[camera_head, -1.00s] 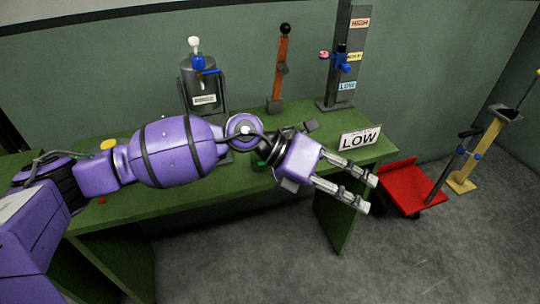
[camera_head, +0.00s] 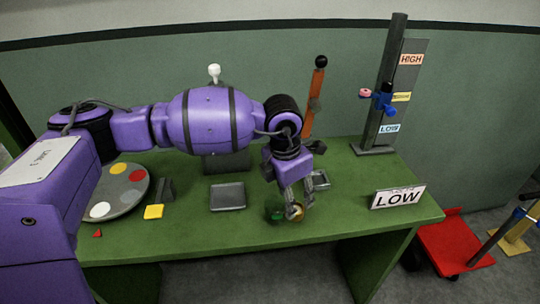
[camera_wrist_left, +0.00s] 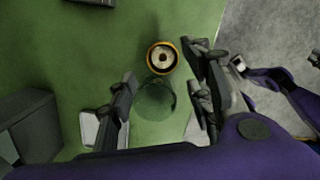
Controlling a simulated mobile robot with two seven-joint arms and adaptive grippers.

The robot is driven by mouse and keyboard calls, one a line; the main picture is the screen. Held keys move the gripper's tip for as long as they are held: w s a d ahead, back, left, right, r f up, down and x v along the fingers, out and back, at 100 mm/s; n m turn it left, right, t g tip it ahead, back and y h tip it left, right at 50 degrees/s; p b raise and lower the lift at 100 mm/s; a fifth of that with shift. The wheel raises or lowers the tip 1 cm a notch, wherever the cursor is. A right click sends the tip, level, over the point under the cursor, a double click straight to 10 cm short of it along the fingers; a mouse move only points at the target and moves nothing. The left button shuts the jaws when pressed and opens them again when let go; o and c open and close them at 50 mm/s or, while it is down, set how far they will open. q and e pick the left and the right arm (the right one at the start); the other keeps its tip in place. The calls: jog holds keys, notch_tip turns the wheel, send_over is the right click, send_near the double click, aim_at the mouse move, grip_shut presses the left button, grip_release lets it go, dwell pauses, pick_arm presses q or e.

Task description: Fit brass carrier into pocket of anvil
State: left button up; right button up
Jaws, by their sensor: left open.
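A round brass-rimmed piece with a pale centre, which looks like the brass carrier (camera_wrist_left: 162,57), stands near the table's front edge. In the head view it shows small (camera_head: 298,212), partly hidden by a finger. My left gripper (camera_head: 304,198) points down there, open. In the left wrist view its fingers (camera_wrist_left: 160,70) are spread on either side of the carrier, apparently not touching it. A translucent green round thing (camera_head: 274,211) is beside the carrier. I cannot make out the anvil or its pocket for certain; a dark grey base (camera_head: 226,163) is partly behind my arm. My right gripper is not recognisable.
A lever (camera_head: 316,95) and a post (camera_head: 385,100) stand behind. A red cart (camera_head: 455,245) is at right.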

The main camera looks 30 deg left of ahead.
aim_at(299, 217)
pick_arm(q)
jog(key=f, duration=0.3)
jog(key=w+f, duration=0.1)
jog(key=shift+d+f, duration=0.3)
jog(key=shift+f, duration=0.05)
jog(key=shift+w+f, duration=0.1)
jog(key=shift+f, duration=0.1)
grip_shut()
pick_arm(e)
jog(key=shift+w+r, duration=0.5)
jog(key=shift+w, duration=0.1)
